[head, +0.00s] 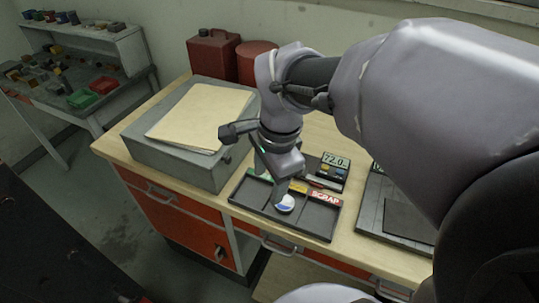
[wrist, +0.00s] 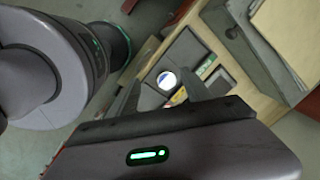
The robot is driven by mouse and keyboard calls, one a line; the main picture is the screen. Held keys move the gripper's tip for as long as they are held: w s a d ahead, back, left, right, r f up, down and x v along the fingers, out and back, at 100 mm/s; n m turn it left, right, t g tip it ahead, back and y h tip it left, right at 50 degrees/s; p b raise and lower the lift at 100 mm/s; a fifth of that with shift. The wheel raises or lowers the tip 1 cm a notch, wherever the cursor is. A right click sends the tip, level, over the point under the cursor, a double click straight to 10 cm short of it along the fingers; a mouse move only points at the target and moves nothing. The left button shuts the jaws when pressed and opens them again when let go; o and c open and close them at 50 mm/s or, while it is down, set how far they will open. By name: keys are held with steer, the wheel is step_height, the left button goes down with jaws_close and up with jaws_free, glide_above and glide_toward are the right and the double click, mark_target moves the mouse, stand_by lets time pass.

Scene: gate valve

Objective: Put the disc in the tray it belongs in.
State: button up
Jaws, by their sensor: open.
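The disc (head: 285,204) is small and round, white with a blue part. It appears to lie in the middle compartment of the dark sorting tray (head: 321,234). The tray's label strips are green at left, yellowish in the middle and red reading SCRAP (head: 326,197) at right. My gripper (head: 281,192) is just above the disc, pointing down, and partly hides the tray and the middle label. In the wrist view the open fingers (wrist: 160,90) stand either side of the disc (wrist: 167,80); whether they touch it cannot be told.
A gauge reading about 72.0 (head: 336,160) stands behind the tray. A grey box (head: 170,160) with a folder (head: 200,115) on top is at left. A dark flat case (head: 395,215) is at right. Red cans (head: 213,55) stand at the back. The bench front edge is close to the tray.

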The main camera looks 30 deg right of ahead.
steer(key=s+a+r+n+t+y+b, duration=0.1)
steer(key=s+a+n+t, duration=0.3)
steer(key=s+a+n, duration=0.4)
steer(key=n+b, duration=0.1)
steer(key=n, duration=0.4)
steer(key=shift+s+a+y, duration=0.15)
steer(key=shift+a+y, duration=0.1)
steer(key=shift+y, duration=0.05)
